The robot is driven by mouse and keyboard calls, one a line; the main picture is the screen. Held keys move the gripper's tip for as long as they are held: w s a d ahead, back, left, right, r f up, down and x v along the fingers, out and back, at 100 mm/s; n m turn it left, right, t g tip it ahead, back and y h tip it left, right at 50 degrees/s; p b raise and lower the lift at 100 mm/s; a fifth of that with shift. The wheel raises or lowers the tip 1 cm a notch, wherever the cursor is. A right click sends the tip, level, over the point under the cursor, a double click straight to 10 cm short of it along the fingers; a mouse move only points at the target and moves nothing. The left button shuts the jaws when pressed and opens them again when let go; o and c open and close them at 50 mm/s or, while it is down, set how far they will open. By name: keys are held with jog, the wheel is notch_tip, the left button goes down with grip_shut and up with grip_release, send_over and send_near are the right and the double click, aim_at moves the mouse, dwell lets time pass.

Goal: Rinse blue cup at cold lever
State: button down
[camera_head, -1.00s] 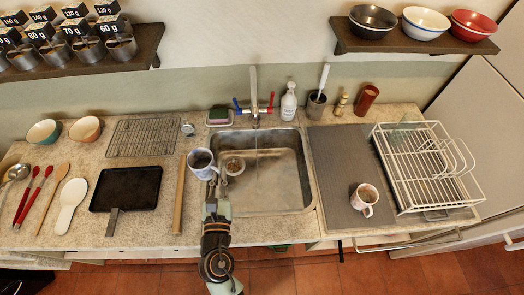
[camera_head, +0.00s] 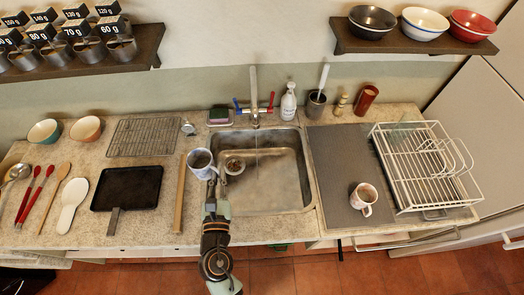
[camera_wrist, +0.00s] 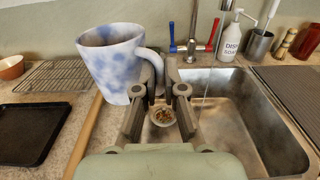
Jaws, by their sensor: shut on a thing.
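The blue-and-white mottled cup (camera_head: 203,168) is upright above the left rim of the sink (camera_head: 285,205). In the wrist view the cup (camera_wrist: 118,68) is at the left, its handle toward my gripper (camera_wrist: 166,80). My gripper (camera_head: 212,184) is shut on that handle. The cup's inside looks dark; its contents cannot be told. The tap (camera_head: 254,95) stands behind the sink, with a blue lever (camera_head: 237,105) at its left and a red lever (camera_head: 271,102) at its right. A thin stream of water (camera_wrist: 205,92) falls from the tap into the basin, right of the cup.
A strainer with bits in it (camera_wrist: 162,117) sits in the drain. A soap bottle (camera_head: 288,103) and a sponge holder (camera_head: 220,117) flank the tap. Another cup (camera_head: 363,198) stands on the grey mat (camera_head: 338,160), beside the dish rack (camera_head: 425,165). A wooden stick (camera_head: 180,195) lies left of the sink.

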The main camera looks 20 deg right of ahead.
jog(key=shift+d+r, duration=0.1)
jog(key=shift+d, duration=0.1)
jog(key=shift+s+d+p, duration=0.15)
jog(key=shift+d+p, duration=0.25)
jog(key=shift+d, duration=0.05)
jog(key=shift+w+a, duration=0.2)
jog(key=shift+a, duration=0.45)
jog(key=shift+d, duration=0.2)
jog(key=shift+s+d+p, duration=0.2)
jog(key=shift+d+p, duration=0.1)
jog(key=shift+d, duration=0.15)
jog(key=shift+a, duration=0.15)
jog(key=shift+w+a, duration=0.2)
jog(key=shift+a, duration=0.3)
dwell(0.3)
